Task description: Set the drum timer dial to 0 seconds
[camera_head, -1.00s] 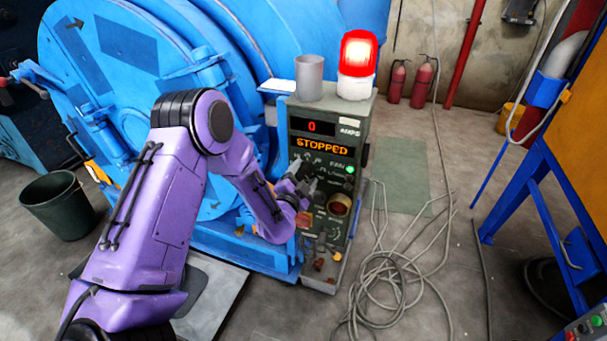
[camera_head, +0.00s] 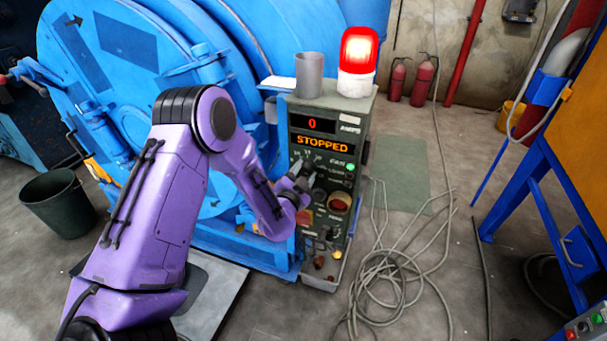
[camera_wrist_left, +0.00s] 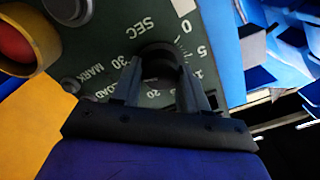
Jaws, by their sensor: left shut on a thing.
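The drum's green control panel (camera_head: 326,215) stands right of the big blue drum (camera_head: 110,70). Its display (camera_head: 312,124) reads 0, and the line below reads STOPPED. My left gripper (camera_head: 302,172) is at the panel's upper left. In the left wrist view my left gripper (camera_wrist_left: 160,85) is shut on the dark timer dial (camera_wrist_left: 158,62), one finger on each side. The SEC scale around the dial shows 0, 5, 20 and 30. The fingers hide part of the scale, and I cannot tell the dial's exact setting. My right gripper is not in view.
A lit red beacon (camera_head: 358,62) and a grey cup (camera_head: 309,74) stand on top of the panel box. A red button in a yellow collar (camera_wrist_left: 22,45) is near the dial. Coiled cable (camera_head: 392,285) lies on the floor to the right.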

